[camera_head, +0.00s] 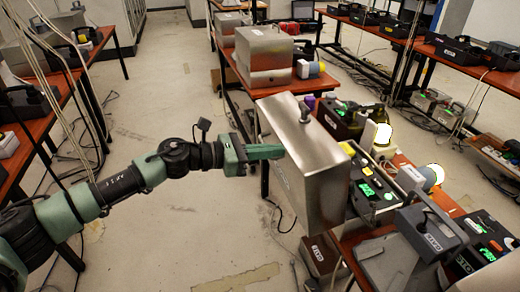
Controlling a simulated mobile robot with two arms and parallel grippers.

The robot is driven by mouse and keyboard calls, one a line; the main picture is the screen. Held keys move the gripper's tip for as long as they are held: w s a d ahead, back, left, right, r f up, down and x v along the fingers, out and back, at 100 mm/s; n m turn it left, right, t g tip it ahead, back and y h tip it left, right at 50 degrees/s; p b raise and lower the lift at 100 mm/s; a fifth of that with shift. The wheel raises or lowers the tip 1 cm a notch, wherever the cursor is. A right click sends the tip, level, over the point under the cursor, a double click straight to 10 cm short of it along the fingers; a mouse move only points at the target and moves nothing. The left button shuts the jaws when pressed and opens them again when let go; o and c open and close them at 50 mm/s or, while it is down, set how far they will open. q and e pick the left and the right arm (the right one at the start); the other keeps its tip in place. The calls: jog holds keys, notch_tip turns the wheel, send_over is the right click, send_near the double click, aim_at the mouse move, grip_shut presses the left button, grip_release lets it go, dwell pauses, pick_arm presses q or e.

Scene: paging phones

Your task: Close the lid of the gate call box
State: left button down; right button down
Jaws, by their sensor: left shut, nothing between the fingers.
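A large silver metal lid (305,165) with a dark knob stands raised on the near bench, left of a control panel (375,190) with green lit displays. I take these to be the gate call box, open; its label is not readable. My left gripper (280,152) is shut and empty, its green fingertips at the outer left face of the lid. I cannot tell whether they touch it. The lid's hinge is hidden. My right gripper is not in view.
Grey phone units (430,238) and a dark unit (487,245) crowd the bench at right. A lit lamp (378,132) stands behind the panel. Closed silver boxes (262,55) sit on the bench farther back. Cables lie on the floor; the floor at left centre is mostly clear.

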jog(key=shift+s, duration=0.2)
pick_arm(q)
jog(key=shift+r, duration=0.1)
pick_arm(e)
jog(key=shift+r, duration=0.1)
